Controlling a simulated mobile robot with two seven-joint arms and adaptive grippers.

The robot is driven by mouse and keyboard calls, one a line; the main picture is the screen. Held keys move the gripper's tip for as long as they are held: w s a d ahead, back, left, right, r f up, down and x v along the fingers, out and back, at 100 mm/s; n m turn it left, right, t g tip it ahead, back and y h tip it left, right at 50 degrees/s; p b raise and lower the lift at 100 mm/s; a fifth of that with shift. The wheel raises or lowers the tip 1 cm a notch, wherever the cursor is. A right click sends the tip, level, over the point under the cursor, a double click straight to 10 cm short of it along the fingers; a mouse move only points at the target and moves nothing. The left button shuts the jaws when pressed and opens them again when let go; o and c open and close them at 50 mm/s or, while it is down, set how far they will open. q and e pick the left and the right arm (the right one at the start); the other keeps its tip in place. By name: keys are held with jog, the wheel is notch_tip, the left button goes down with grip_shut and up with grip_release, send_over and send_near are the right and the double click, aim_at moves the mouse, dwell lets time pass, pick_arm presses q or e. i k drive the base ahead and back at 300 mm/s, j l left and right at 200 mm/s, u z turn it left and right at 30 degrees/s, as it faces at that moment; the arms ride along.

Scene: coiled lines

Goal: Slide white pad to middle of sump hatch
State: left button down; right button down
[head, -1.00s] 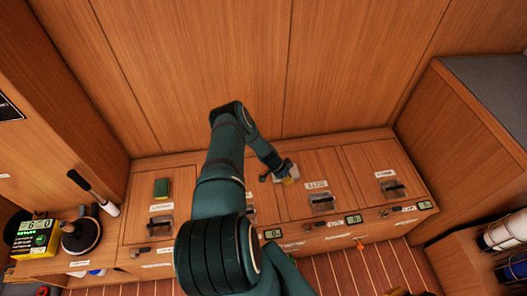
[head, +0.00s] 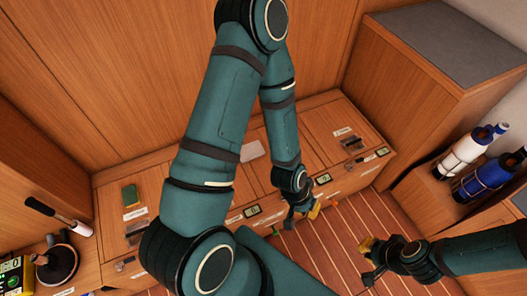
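The white pad (head: 252,150) lies flat on a wooden hatch lid toward the back of the counter, seen in the gap between my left arm's links, which hide much of that lid. The hatch labels are too small or covered to read, so I cannot tell which lid is the sump hatch. My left gripper (head: 301,213) hangs at the counter's front edge, right of and nearer than the pad, apart from it; its fingers look spread and empty. My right gripper (head: 368,262) is over the striped floor at the lower right, open and empty.
A green pad (head: 130,195) lies on the left hatch lid. Bottles (head: 487,177) sit in a rack at the right. A rightmost lid (head: 338,122) has bare wood around its latch.

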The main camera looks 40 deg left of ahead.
aim_at(254, 150)
jog(key=k+u, duration=0.25)
jog(key=k+j+u, duration=0.1)
jog(key=k+u, duration=0.15)
jog(key=u, duration=3.15)
jog(key=k+l, duration=0.6)
jog(key=l, duration=0.2)
jog(key=k+l+u, duration=0.15)
jog(key=k+l, duration=0.45)
jog(key=l, duration=0.2)
jog(key=k+l, duration=0.15)
jog(key=l, duration=0.2)
jog(key=k+l, duration=0.1)
jog(key=l, duration=0.35)
jog(key=i, duration=0.05)
